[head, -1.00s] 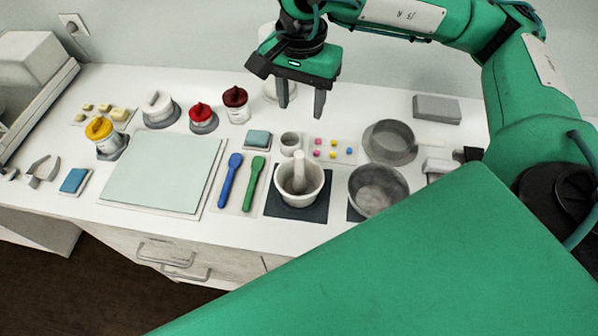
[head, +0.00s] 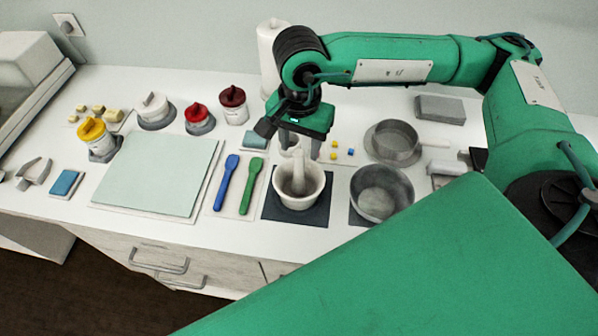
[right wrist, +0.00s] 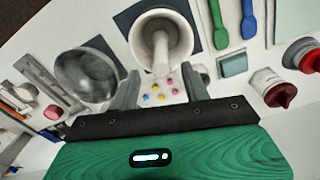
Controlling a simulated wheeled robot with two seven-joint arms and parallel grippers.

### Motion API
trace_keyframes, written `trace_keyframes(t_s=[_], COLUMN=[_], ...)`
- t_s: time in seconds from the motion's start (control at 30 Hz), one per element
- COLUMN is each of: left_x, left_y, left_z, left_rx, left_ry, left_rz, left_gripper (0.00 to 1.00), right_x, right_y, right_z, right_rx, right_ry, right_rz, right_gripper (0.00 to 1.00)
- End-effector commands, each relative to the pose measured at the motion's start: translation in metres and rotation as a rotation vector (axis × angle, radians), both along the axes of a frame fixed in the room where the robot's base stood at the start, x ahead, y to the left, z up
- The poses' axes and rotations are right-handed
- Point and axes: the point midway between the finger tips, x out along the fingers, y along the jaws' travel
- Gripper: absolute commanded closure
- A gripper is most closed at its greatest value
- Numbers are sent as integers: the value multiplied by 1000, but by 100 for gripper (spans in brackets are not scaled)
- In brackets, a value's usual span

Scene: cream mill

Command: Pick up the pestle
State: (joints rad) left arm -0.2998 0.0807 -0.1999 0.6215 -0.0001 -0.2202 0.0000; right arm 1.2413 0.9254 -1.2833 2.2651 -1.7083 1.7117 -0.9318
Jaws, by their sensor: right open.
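The pale pestle (head: 299,172) stands tilted in the white mortar (head: 299,191), which sits on a dark square mat (head: 318,213). In the right wrist view the pestle (right wrist: 160,48) shows inside the mortar (right wrist: 140,40), ahead of the fingers. My right gripper (head: 299,150) is open and empty, just behind and above the mortar in the head view, apart from the pestle. In the right wrist view its two fingers (right wrist: 163,90) are spread. My left gripper is not in view.
A grey bowl (head: 381,193) stands right of the mortar and a sieve-like pan (head: 393,143) behind it. Green (head: 251,186) and blue (head: 226,183) spatulas lie left, beside a pale board (head: 160,176). Several coloured bits (right wrist: 159,90) lie behind the mortar.

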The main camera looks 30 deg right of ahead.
Motion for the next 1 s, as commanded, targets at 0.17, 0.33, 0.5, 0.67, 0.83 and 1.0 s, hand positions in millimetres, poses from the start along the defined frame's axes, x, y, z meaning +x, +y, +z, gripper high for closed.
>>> trace_keyframes(t_s=[0.17, 0.33, 0.5, 0.67, 0.83, 1.0], left_x=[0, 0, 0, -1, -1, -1], left_y=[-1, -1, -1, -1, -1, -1], left_z=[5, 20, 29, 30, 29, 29], left_rx=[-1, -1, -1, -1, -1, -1], left_ry=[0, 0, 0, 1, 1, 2], left_rz=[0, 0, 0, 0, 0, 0], left_gripper=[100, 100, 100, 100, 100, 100], right_x=[0, 0, 1, 2, 2, 2], right_y=[0, 0, 0, 0, 0, 0], right_z=[-10, -27, -52, -61, -62, -62], right_rx=[0, -2, -1, -1, 0, 0], right_ry=[1, 4, 3, -1, -1, -1], right_rz=[0, 1, 0, 1, 1, 1], right_gripper=[53, 53, 53, 53, 53, 86])
